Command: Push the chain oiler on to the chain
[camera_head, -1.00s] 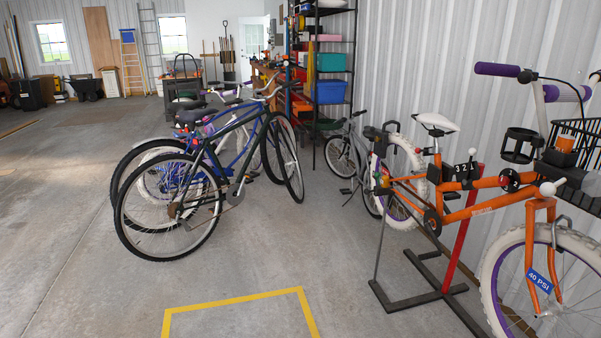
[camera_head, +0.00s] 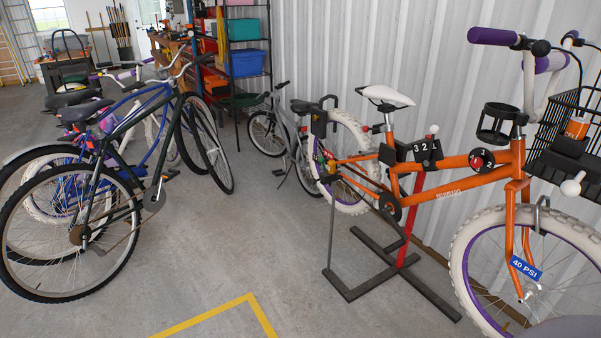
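An orange bike (camera_head: 462,187) with white tyres and a white seat stands at the right, held on a dark stand with a red post (camera_head: 411,215). Its dark crank area (camera_head: 390,207) is low on the frame. The chain is too small to make out. Neither of my grippers is in view.
The stand's dark feet (camera_head: 420,292) spread over the floor below the bike. Several parked bikes (camera_head: 90,235) stand at the left. A small grey bike (camera_head: 280,140) and a shelf stand behind. Concrete floor (camera_head: 240,240) with a yellow line (camera_head: 210,315) is clear between them.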

